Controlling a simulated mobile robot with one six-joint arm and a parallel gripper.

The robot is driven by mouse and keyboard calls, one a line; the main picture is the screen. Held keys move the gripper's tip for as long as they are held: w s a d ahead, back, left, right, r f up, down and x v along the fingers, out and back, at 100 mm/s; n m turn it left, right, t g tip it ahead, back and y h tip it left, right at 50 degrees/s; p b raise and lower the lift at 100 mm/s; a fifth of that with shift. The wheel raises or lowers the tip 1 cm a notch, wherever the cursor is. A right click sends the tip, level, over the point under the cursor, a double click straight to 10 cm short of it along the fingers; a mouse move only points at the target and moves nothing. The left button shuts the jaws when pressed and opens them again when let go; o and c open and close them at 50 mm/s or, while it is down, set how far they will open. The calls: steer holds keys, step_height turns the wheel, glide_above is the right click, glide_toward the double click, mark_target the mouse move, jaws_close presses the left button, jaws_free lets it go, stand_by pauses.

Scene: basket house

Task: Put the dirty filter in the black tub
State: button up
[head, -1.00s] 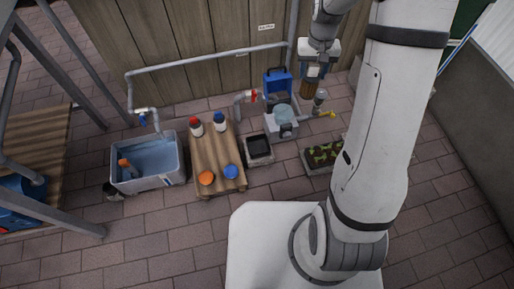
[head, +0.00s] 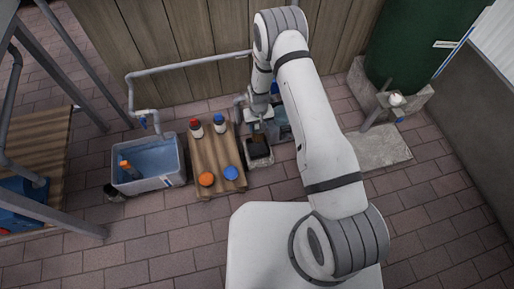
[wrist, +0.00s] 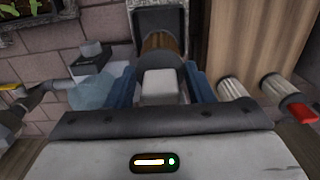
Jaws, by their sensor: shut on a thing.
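My gripper (head: 258,124) is shut on a brown cylindrical filter (wrist: 162,44), held between its blue fingers in the wrist view. A pale block (wrist: 160,86) shows between the fingers. The black tub (head: 258,150), a small square container, sits on the paving right of the low wooden table. It also shows in the wrist view (wrist: 140,18), behind the filter. The filter overlaps the tub's opening in that view; I cannot tell how deep its end is or whether it touches the tub. In the head view my wrist hides most of the filter.
A low wooden table (head: 213,160) left of the tub bears bottles (head: 219,124) and an orange lid (head: 206,179). A water-filled bin (head: 150,165) stands further left. A blue-lidded unit is partly hidden behind my arm. Pale ribbed cylinders (wrist: 232,88) show right of my gripper.

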mark_target(258, 139)
step_height(258, 139, down, 10)
steer(key=b, duration=0.3)
steer(key=shift+f, duration=0.1)
steer(key=shift+f+b, duration=0.15)
steer(key=shift+b, duration=0.25)
steer(key=o, duration=1.3)
steer(key=shift+c, duration=0.2)
